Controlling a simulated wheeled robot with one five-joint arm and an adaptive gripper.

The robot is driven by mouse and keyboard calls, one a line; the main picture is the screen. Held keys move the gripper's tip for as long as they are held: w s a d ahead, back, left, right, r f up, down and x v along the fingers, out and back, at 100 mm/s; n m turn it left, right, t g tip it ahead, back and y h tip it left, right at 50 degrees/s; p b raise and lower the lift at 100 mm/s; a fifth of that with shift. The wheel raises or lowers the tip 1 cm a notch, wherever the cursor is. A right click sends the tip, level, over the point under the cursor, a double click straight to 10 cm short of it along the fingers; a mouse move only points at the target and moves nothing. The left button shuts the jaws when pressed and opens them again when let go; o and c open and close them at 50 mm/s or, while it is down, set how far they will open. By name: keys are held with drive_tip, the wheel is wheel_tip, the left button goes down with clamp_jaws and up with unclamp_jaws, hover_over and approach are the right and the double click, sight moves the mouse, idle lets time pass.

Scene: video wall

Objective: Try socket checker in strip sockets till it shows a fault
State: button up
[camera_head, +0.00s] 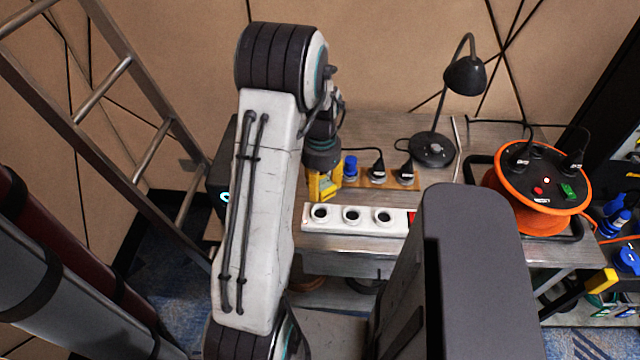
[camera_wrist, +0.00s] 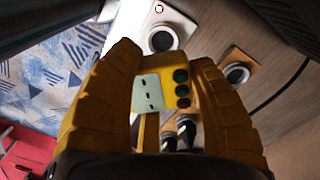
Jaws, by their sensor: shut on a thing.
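My gripper (camera_head: 324,187) is above the table, behind the left end of the white socket strip (camera_head: 334,226). In the wrist view its yellow fingers (camera_wrist: 162,85) are shut on the socket checker (camera_wrist: 147,93). The checker is a small yellow block with a pale panel and a column of small round lights, dim, greenish at the top; whether any is lit I cannot tell. The strip shows three round sockets and a red switch (camera_head: 411,217) at its right. It seems apart from the checker.
A wooden board behind the strip holds a blue plug (camera_head: 350,167) and black plugs (camera_head: 377,171). A black lamp (camera_head: 433,149) and an orange cable reel (camera_head: 537,200) stand to the right. A ladder (camera_head: 110,85) leans at the left.

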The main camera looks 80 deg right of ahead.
drive_tip(key=shift+f, duration=0.15)
drive_tip(key=shift+f+b, duration=2.25)
drive_tip(key=shift+f, duration=0.7)
drive_tip(key=shift+f+b, duration=1.05)
drive_tip(key=shift+f, duration=0.05)
idle(0.4)
drive_tip(key=o, duration=1.7)
drive_tip(key=shift+r, duration=0.2)
drive_tip(key=shift+r+p, duration=2.15)
drive_tip(key=shift+r, duration=0.7)
